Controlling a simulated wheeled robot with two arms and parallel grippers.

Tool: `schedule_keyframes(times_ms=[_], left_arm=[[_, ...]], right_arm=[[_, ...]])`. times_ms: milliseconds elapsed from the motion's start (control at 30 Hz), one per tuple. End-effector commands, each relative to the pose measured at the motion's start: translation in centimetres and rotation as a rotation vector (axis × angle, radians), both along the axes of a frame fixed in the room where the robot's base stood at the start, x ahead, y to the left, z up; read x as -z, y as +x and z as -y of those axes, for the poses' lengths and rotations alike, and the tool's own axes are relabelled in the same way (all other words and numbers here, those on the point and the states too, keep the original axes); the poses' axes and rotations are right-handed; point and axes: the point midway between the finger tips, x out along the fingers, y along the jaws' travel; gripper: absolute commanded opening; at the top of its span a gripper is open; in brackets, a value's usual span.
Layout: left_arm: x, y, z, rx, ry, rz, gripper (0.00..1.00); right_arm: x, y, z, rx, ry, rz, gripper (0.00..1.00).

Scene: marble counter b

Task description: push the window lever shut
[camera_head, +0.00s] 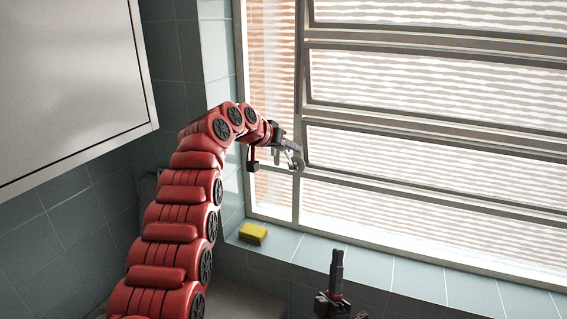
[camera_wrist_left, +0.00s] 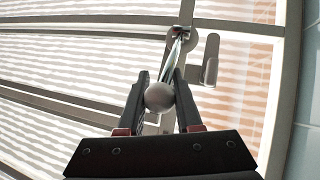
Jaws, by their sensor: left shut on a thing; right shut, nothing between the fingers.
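The window lever (camera_wrist_left: 160,97) shows in the left wrist view as a grey round knob on a metal rod, which runs up to a mount on the window frame. My left gripper (camera_wrist_left: 162,82) is shut on the lever, with one finger on each side of the knob. In the head view my left gripper (camera_head: 280,153) is at the left part of the window, and it partly hides the lever there. The window (camera_head: 430,100) has several long horizontal panes in grey frames. My right gripper (camera_head: 337,262) is shut and empty, upright at the bottom, apart from the window.
A yellow sponge (camera_head: 253,233) lies on the tiled sill (camera_head: 370,262) below the window's left corner. A white cabinet (camera_head: 65,75) hangs at the upper left. A grey bracket (camera_wrist_left: 211,60) stands beside the lever's mount. The sill right of the sponge is clear.

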Motion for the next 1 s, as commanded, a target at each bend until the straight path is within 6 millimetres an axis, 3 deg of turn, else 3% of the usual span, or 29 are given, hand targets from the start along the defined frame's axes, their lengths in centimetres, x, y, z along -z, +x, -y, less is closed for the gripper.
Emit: schedule_keyframes(times_ms=[100, 200, 400, 667, 1000], left_arm=[[0.2, 0.0, 0.1, 0.002, 0.000, -0.005, 0.00], [0.2, 0.0, 0.1, 0.002, 0.000, -0.004, 0.00], [0.2, 0.0, 0.1, 0.001, -0.001, -0.005, 0.00], [0.2, 0.0, 0.1, 0.001, -0.001, -0.005, 0.00], [0.2, 0.0, 0.1, 0.002, 0.000, -0.005, 0.00]], right_arm=[[-1.7, 4.2, -3.8, 0.157, -0.139, -0.077, 0.00], [-2.6, 6.8, -6.9, 0.265, -0.267, -0.135, 0.00], [-4.0, 9.4, -11.2, 0.392, -0.447, -0.183, 0.00], [-5.3, 11.1, -12.5, 0.425, -0.503, -0.194, 0.00], [-10.3, 15.9, -13.0, 0.425, -0.499, -0.190, 0.00]])
